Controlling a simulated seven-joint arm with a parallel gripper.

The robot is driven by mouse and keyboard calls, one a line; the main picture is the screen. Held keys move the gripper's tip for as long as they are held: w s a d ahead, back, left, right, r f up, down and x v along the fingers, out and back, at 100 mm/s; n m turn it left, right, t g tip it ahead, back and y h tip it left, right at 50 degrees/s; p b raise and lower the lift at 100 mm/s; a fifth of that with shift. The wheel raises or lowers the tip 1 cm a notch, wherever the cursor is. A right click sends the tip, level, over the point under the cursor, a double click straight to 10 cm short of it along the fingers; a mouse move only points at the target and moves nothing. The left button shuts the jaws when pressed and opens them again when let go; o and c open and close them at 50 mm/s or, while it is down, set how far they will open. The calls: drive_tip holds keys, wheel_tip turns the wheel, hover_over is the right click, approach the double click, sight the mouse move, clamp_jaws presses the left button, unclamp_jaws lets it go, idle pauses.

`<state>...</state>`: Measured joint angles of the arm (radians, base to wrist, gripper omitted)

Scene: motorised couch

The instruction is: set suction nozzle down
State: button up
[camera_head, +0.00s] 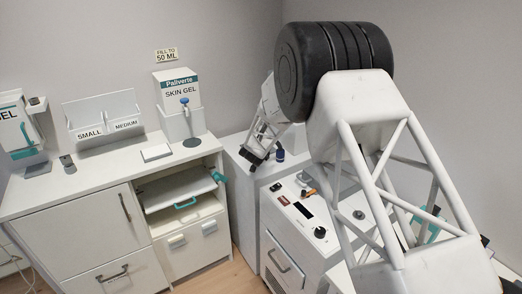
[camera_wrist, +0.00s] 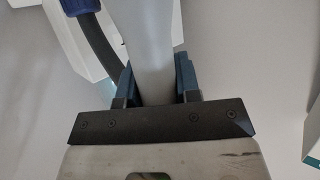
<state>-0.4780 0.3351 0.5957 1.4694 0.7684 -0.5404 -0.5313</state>
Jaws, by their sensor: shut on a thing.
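My gripper (camera_wrist: 155,88) has its two dark blue fingers closed on either side of a smooth light-grey tube, which I take to be the suction nozzle (camera_wrist: 148,45). The tube runs up between the fingers to the top of the wrist view. In the camera_head view, my gripper (camera_head: 252,158) is low over the white cabinet top behind the control unit, and the nozzle cannot be made out there. Whether the nozzle touches a surface is not clear.
A dark blue upright piece (camera_head: 280,155) stands on the cabinet top (camera_head: 238,150), right of my gripper. A dark curved hose with a blue end (camera_wrist: 80,5) shows in the wrist view. The control unit (camera_head: 305,218) is in front; the gel dispenser (camera_head: 180,105) stands left.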

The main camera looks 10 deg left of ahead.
drive_tip(key=shift+w+a+f, duration=0.1)
drive_tip(key=shift+w+f, duration=0.05)
drive_tip(key=shift+f, duration=0.75)
drive_tip(key=shift+w+f, duration=0.1)
drive_tip(key=shift+f, duration=0.75)
drive_tip(key=shift+f, duration=0.1)
drive_tip(key=o, duration=0.9)
drive_tip(key=shift+s+r, duration=0.3)
drive_tip(key=shift+s, duration=0.05)
drive_tip(key=shift+v, duration=5.6)
